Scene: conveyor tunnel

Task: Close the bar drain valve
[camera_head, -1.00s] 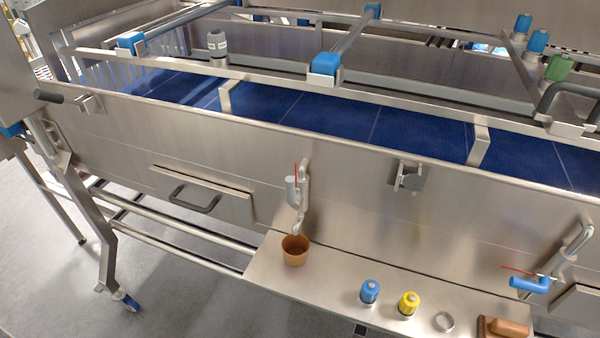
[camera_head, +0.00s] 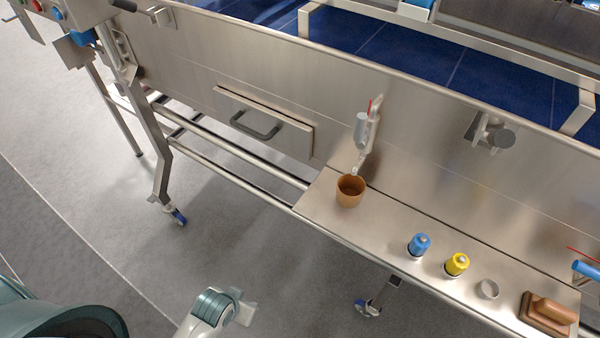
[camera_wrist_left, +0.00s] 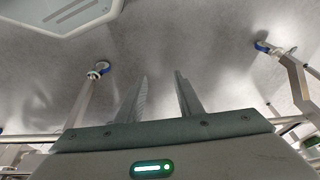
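A drain valve (camera_head: 363,130) with a grey upright handle and a thin red line beside it is mounted on the steel side panel, its spout above a brown cup (camera_head: 350,190). A second valve with a blue bar handle (camera_head: 586,270) and a red line shows at the right edge, partly cut off. I cannot tell which is the bar drain valve. My left gripper (camera_wrist_left: 160,78) is open and empty in the left wrist view, its fingers apart over the grey floor. It is away from both valves. My right gripper is not in view.
A steel shelf (camera_head: 390,232) carries the cup, a blue-capped piece (camera_head: 419,245), a yellow-capped piece (camera_head: 457,264), a ring (camera_head: 488,289) and a brown block (camera_head: 548,312). A drawer-like panel with a dark handle (camera_head: 256,126) is at left.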

